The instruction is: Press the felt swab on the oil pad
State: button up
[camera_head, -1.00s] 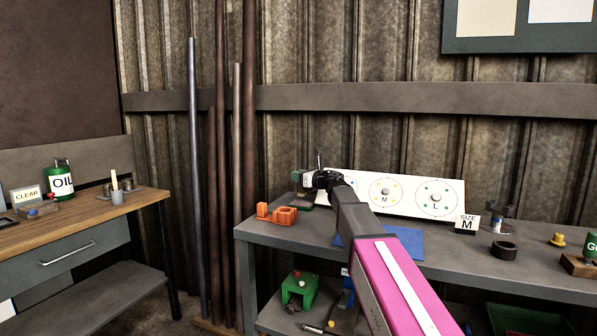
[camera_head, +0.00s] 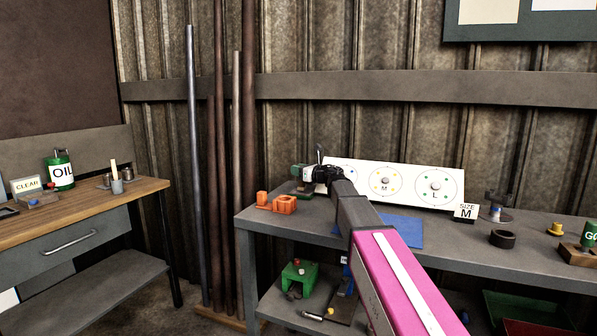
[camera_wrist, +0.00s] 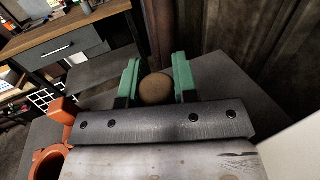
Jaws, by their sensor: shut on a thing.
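My gripper (camera_head: 300,177) is at the back left of the grey workbench. Its green fingers, seen in the wrist view (camera_wrist: 157,82), are closed on a round brown thing (camera_wrist: 156,89), seen end-on. It may be the handle end of the felt swab; its other end is hidden. A low, dark greenish block (camera_head: 300,190) lies just below the gripper on the bench. I cannot tell whether it is the oil pad, or whether the held thing touches it.
An orange fixture (camera_head: 277,202) stands just left of the gripper. A white panel with dials (camera_head: 412,184) leans behind the arm. A blue mat (camera_head: 405,230) lies on the bench. An oil can (camera_head: 60,172) and a cup with a stick (camera_head: 117,185) stand on the wooden table at left.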

jog(key=shift+f, duration=0.7)
dwell(1.6)
jog(key=shift+r, duration=0.1)
notch_tip(320, 180, up, 7)
dwell(0.9)
